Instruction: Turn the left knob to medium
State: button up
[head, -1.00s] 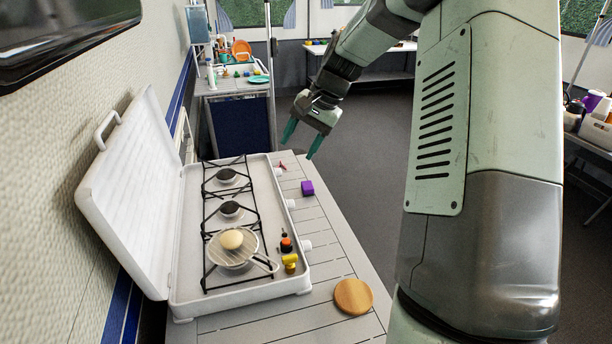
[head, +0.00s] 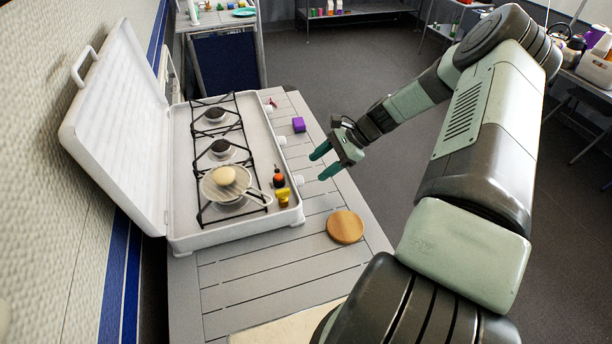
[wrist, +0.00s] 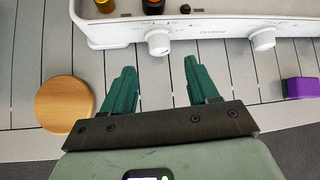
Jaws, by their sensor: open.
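A white camping stove (head: 240,237) with an open lid stands on a slatted table. White knobs line its right side in the head view. The left knob (wrist: 158,40) is on the stove's front face in the wrist view, and it also shows at the near end in the head view (head: 299,181). A second knob (wrist: 262,38) is to its right. My gripper (wrist: 159,68) is open with green fingers apart and nothing between them. The left knob lies just beyond the gap between the fingertips, apart from them. The gripper also shows beside the stove (head: 321,164).
A round wooden board (head: 345,227) lies on the table (head: 262,279) near the gripper. A purple block (head: 298,124) lies farther along. A pan (head: 240,189) with a pale round item sits on the near burner. Orange and yellow bottles (head: 282,197) stand at the stove's near corner.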

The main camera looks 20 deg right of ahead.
aim_at(298, 181)
jog(key=x, duration=0.6)
jog(key=shift+a+f, duration=0.1)
jog(key=shift+a, duration=0.1)
jog(key=c, duration=1)
jog(key=shift+c, duration=0.2)
jog(key=n+t, duration=0.1)
jog(key=t, duration=0.1)
jog(key=n+t, duration=0.1)
jog(key=t, duration=0.1)
jog(key=shift+s+f+y, duration=0.1)
jog(key=shift+s+y, duration=0.2)
jog(key=shift+s, duration=0.1)
jog(key=n+t, duration=0.1)
jog(key=n+t+y, duration=0.1)
jog(key=t, duration=0.1)
jog(key=n+t, duration=0.1)
jog(key=shift+s+f+t, duration=0.15)
jog(key=shift+f+t, duration=0.1)
jog(key=shift+t, duration=0.05)
jog(key=shift+n+y, duration=0.3)
